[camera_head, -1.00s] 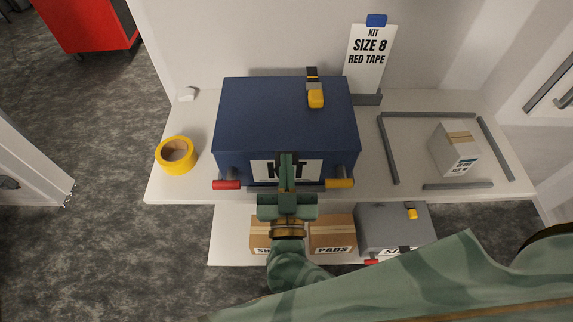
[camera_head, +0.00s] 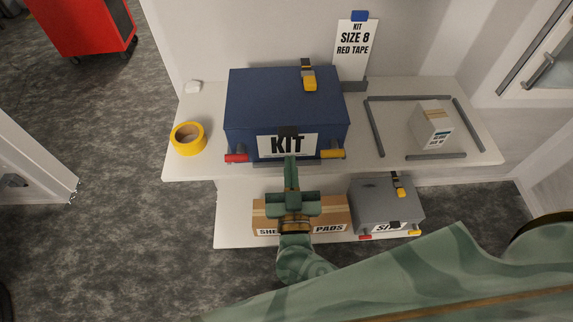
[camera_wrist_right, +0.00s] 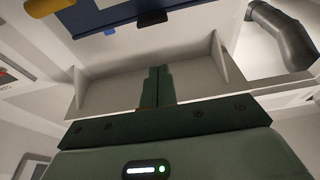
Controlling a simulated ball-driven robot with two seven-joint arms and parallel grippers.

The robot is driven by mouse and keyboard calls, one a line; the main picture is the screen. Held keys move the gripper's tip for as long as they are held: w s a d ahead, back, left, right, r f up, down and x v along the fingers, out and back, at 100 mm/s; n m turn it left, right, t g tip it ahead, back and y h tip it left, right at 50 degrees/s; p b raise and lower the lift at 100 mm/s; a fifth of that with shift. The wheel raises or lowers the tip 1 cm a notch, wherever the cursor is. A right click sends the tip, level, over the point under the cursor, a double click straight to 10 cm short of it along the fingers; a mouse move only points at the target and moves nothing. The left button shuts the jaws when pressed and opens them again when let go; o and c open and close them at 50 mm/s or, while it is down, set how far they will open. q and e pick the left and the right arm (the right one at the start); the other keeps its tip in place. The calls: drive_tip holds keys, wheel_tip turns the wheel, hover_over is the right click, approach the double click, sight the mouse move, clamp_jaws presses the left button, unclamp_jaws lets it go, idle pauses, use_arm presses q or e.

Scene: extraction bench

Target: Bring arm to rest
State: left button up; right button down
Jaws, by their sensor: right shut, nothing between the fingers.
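My right gripper (camera_head: 291,160) is shut and empty. Its fingertips appear just below the KIT label on the front of the blue kit box (camera_head: 285,97), and I see no hold on the box. The closed fingers (camera_wrist_right: 158,75) also show upright in the right wrist view, with the underside of a shelf around them. The blue box sits on the upper white shelf, with a red grip (camera_head: 236,157) at its left and a yellow grip (camera_head: 332,154) at its right. My left gripper is not in view.
A yellow tape roll (camera_head: 188,138) lies left of the blue box. A small carton (camera_head: 432,125) stands inside grey strips at right. Below are a cardboard box (camera_head: 335,211) and a grey case (camera_head: 385,190) on the lower shelf (camera_head: 232,215). A sign (camera_head: 353,48) stands behind.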

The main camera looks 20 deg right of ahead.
drive_tip(key=s+a+f+n+g+y, duration=0.1)
drive_tip(key=a+f+n+y, duration=0.2)
drive_tip(key=f+y, duration=0.2)
drive_tip(key=a+f+n+g+y, duration=0.1)
drive_tip(key=a+f+n+y, duration=0.1)
drive_tip(key=a+f+y, duration=0.3)
drive_tip(key=s+d+f+n+g+b, duration=0.1)
drive_tip(key=s+d+f+g, duration=0.15)
drive_tip(key=f, duration=0.55)
drive_tip(key=s+d+f+n+g+b, duration=0.1)
drive_tip(key=s+f+g, duration=0.2)
drive_tip(key=f, duration=0.5)
use_arm(q)
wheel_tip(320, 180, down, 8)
drive_tip(key=b, duration=0.5)
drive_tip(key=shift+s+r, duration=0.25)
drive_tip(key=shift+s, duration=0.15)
use_arm(e)
drive_tip(key=s+d+f+g+h, duration=0.2)
drive_tip(key=s+d+f+g, duration=0.4)
drive_tip(key=s+f, duration=0.6)
drive_tip(key=s+d+f+g+h, duration=0.2)
drive_tip(key=s+d+f+g, duration=0.3)
drive_tip(key=s+d+f, duration=0.5)
drive_tip(key=s+f, duration=0.2)
drive_tip(key=s, duration=0.5)
drive_tip(key=shift+s+f+g+h, duration=0.2)
drive_tip(key=shift+g+h, duration=0.1)
drive_tip(key=shift+g, duration=0.05)
drive_tip(key=shift+d, duration=0.1)
